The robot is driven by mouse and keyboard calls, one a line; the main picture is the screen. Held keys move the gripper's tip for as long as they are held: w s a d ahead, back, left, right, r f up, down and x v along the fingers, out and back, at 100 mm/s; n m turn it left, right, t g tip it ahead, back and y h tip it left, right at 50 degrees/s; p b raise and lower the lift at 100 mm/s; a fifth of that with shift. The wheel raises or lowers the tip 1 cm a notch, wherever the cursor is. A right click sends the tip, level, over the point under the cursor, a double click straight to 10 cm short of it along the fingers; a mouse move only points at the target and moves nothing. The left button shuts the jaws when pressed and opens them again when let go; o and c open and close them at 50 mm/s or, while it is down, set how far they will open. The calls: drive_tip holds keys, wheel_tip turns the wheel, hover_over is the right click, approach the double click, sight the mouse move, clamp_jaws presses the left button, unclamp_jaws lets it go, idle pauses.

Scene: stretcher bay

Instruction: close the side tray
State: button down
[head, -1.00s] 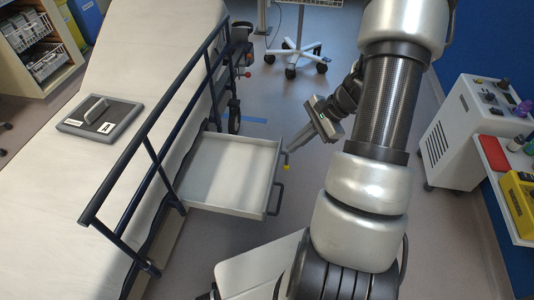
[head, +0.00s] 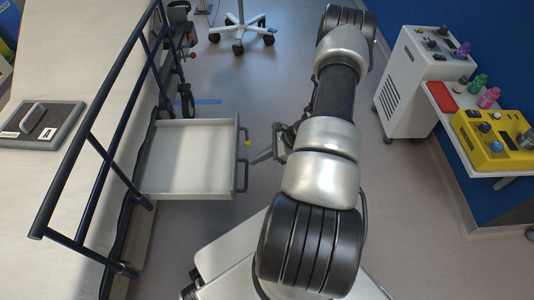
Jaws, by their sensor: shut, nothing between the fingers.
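The side tray (head: 190,160) is a shallow white drawer standing pulled out from the side of the stretcher (head: 60,180), below its dark rail. Its front panel faces right and carries two dark handles, the upper one with a yellow tag (head: 247,142) by it and the lower handle (head: 243,177) nearer me. From this view I cannot tell whether the fingertips touch the front. My arm hides part of the gripper's body.
The dark side rail (head: 97,115) runs along the stretcher above the tray. A wheeled stand base (head: 240,32) is at the back. A white machine (head: 412,80) and a shelf with a yellow device (head: 497,143) stand on the right. The floor between is clear.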

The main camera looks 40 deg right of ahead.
drive_tip(key=shift+w+a+f, duration=0.2)
drive_tip(key=shift+w+a, duration=0.45)
drive_tip(key=shift+a, duration=0.35)
drive_tip(key=shift+w+a+f, duration=0.15)
drive_tip(key=shift+w+a, duration=0.5)
drive_tip(key=shift+a, duration=0.3)
drive_tip(key=shift+w+a, duration=0.1)
